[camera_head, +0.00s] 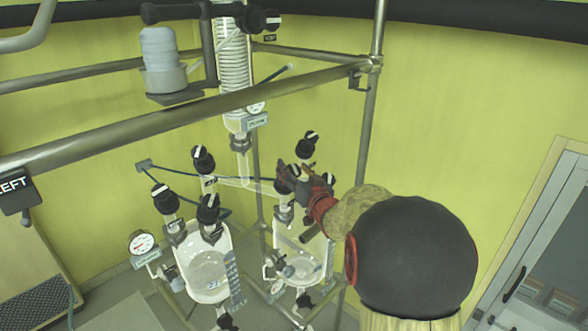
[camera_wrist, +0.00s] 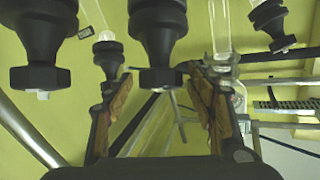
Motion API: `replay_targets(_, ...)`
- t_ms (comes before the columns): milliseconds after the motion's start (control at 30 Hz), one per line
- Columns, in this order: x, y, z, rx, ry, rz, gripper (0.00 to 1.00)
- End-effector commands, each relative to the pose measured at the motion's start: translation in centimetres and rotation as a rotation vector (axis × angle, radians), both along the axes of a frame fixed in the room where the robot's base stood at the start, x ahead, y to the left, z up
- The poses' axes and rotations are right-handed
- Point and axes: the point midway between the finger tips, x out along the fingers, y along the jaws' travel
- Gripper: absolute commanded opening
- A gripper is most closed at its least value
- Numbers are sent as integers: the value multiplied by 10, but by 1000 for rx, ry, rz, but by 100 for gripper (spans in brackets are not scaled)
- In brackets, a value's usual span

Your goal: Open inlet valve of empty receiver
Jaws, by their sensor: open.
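Two clear glass receivers hang in the frame, a left one (camera_head: 206,272) and a right one (camera_head: 301,250). I cannot tell for certain which is empty. My gripper (camera_head: 300,181) is above the right receiver, among its black valve knobs, and partly hides them. In the wrist view my gripper (camera_wrist: 147,78) is open, its two fingers apart on either side of a black valve knob (camera_wrist: 158,45). The knob's lower end reaches between the fingers; I cannot tell whether they touch it. Another black knob (camera_head: 306,146) stands just behind the gripper.
More black knobs stand over the left receiver, including one knob (camera_head: 208,209). In the wrist view a large knob (camera_wrist: 40,45) is close at left and another (camera_wrist: 272,22) at right. A metal rail (camera_head: 180,116) crosses above, and a coiled glass condenser (camera_head: 233,65) hangs behind it.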

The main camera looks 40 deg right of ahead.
Motion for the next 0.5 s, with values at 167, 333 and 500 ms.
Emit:
replay_targets(167,1,0,0,0,0,0,56)
replay_targets(333,1,0,0,0,0,0,50)
replay_targets(500,1,0,0,0,0,0,40)
